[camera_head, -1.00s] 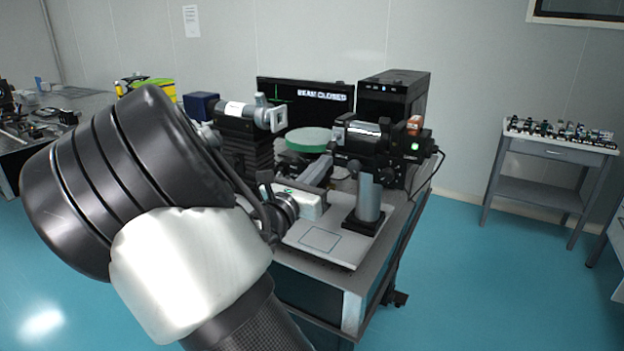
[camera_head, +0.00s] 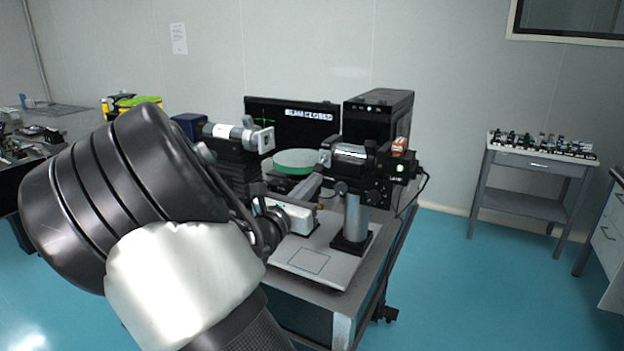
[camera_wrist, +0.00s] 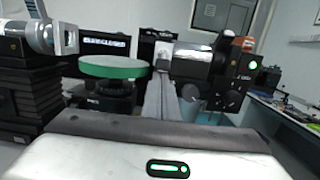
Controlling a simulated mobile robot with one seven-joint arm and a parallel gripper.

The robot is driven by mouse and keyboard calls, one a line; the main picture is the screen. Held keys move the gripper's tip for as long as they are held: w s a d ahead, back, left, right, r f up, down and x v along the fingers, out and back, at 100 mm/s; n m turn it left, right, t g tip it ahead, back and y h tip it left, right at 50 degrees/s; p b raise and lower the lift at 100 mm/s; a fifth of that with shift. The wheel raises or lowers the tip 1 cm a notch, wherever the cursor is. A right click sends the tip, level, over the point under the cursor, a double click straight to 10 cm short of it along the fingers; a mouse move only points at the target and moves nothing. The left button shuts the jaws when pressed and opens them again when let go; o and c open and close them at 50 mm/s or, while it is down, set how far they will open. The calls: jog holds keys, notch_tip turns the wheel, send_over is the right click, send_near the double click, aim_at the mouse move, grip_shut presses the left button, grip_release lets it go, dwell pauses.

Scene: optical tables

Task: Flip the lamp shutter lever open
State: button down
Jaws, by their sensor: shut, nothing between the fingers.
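The lamp (camera_head: 350,154) is a black and silver cylinder joined to a black housing (camera_head: 375,180) on a silver post. The housing carries a green light. An orange piece (camera_head: 399,146) on its top right may be the shutter lever; it also shows in the wrist view (camera_wrist: 245,43). My gripper (camera_head: 317,179) is shut and empty. Its white body lies over the near part of the table, and its grey fingers point towards the lamp, left of the post. In the wrist view, the fingers (camera_wrist: 161,82) end in front of the lamp's left end, apparently short of the orange piece.
A monitor (camera_head: 270,117) behind reads "BEAM CLOSED", beside a black computer case (camera_head: 377,112). A green-rimmed disc (camera_head: 298,163) and another optical tube (camera_head: 232,136) stand left of the lamp. A pale plate (camera_head: 305,263) lies in front.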

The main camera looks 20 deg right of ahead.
aim_at(315, 171)
jog(key=shift+r+p, duration=0.25)
jog(key=shift+p, duration=0.2)
jog(key=r+p, duration=0.1)
jog(key=p, duration=0.1)
jog(key=g+y+p, duration=0.1)
jog(key=p, duration=0.2)
jog(key=r+g+y+p, duration=0.1)
jog(key=p, duration=0.2)
jog(key=shift+s+a+r, duration=0.3)
jog(key=shift+r, duration=0.05)
jog(key=y+p, duration=0.1)
jog(key=p, duration=0.1)
jog(key=r+g+y+p, duration=0.1)
jog(key=p, duration=0.2)
jog(key=shift+a+g, duration=0.15)
jog(key=shift+g, duration=0.15)
jog(key=shift+s+p, duration=0.15)
jog(key=shift+p, duration=0.15)
jog(key=shift+f+b, duration=0.3)
jog(key=shift+f, duration=0.05)
jog(key=shift+r, duration=0.15)
jog(key=shift+r+p, duration=0.65)
jog(key=shift+r, duration=0.05)
